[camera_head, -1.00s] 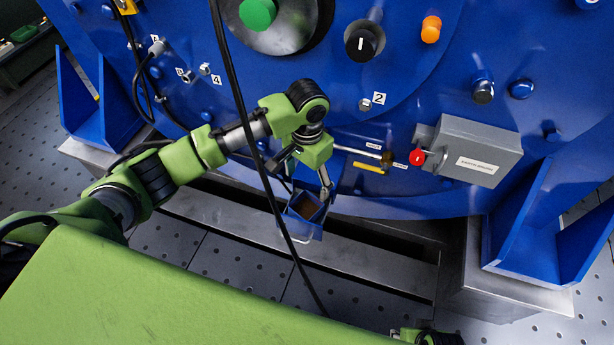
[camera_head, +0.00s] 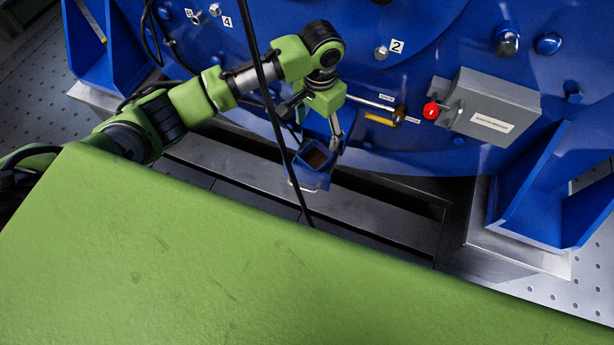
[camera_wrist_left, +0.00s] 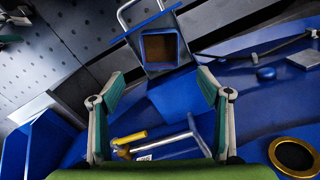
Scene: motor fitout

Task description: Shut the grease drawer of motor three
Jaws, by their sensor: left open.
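The grease drawer (camera_head: 311,178) is a blue open-topped box with a brown inside and a metal bar handle, standing out from the blue motor face. In the left wrist view the drawer (camera_wrist_left: 146,66) is at the top centre, its handle (camera_wrist_left: 124,18) on the far side. My left gripper (camera_head: 314,122) is open, pointing down just above the drawer's motor side. I cannot tell whether a fingertip touches the drawer. My right gripper is out of view.
A black cable (camera_head: 276,120) hangs in front of my left arm. Right of the gripper are a metal rod with a brass end (camera_head: 399,114), a yellow bar (camera_head: 380,119) and a grey box (camera_head: 490,108) with a red knob (camera_head: 431,111). A blue bracket (camera_head: 545,195) stands at right.

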